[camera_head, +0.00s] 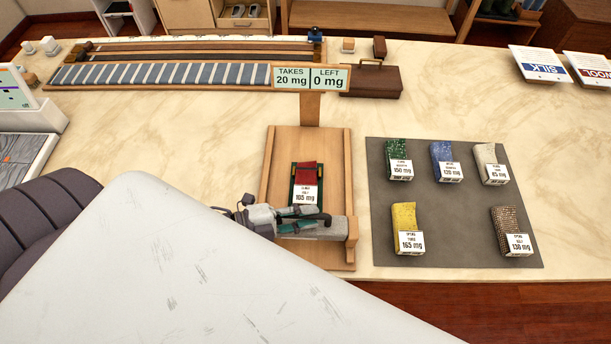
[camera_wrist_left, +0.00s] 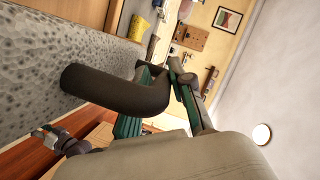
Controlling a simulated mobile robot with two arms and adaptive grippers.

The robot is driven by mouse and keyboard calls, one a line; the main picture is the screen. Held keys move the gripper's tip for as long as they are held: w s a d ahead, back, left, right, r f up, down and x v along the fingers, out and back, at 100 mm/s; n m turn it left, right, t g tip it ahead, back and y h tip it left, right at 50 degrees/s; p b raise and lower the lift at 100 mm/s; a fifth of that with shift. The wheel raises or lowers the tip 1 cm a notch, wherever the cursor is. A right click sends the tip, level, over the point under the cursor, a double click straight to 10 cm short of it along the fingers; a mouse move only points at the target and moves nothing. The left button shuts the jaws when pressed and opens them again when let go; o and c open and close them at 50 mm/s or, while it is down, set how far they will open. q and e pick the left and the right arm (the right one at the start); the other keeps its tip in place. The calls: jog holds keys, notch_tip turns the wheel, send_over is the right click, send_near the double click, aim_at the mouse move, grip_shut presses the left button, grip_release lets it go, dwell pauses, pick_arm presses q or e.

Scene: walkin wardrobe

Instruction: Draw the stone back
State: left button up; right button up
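A grey stone block (camera_head: 325,231) lies across the near end of a wooden board (camera_head: 283,165) with side rails. In the left wrist view the pitted stone (camera_wrist_left: 45,50) carries a dark curved handle (camera_wrist_left: 115,88). My left gripper (camera_head: 299,218) is at the stone, its green-padded fingers on either side of the handle. I cannot tell whether they press on it. A red cloth (camera_head: 307,173) in a green holder, labelled 105 mg, lies on the board just beyond the stone. What looks like my right gripper (camera_wrist_left: 62,140) shows small in the left wrist view; its fingers are unclear.
A grey mat (camera_head: 455,215) to the right holds several labelled cloth pads, including a yellow one (camera_head: 404,216). A long striped rack (camera_head: 160,74) and a brown box (camera_head: 371,82) stand behind. My white arm covers the lower left.

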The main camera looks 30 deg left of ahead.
pick_arm(q)
jog(key=shift+o, duration=1.2)
jog(key=shift+s, duration=0.1)
jog(key=shift+s+a, duration=0.1)
jog(key=shift+a, duration=0.05)
jog(key=v, duration=1.1)
jog(key=shift+s+a, duration=0.2)
jog(key=shift+s, duration=0.05)
pick_arm(e)
jog(key=shift+s+d, duration=0.2)
jog(key=shift+d, duration=0.15)
pick_arm(q)
jog(key=shift+r, duration=0.1)
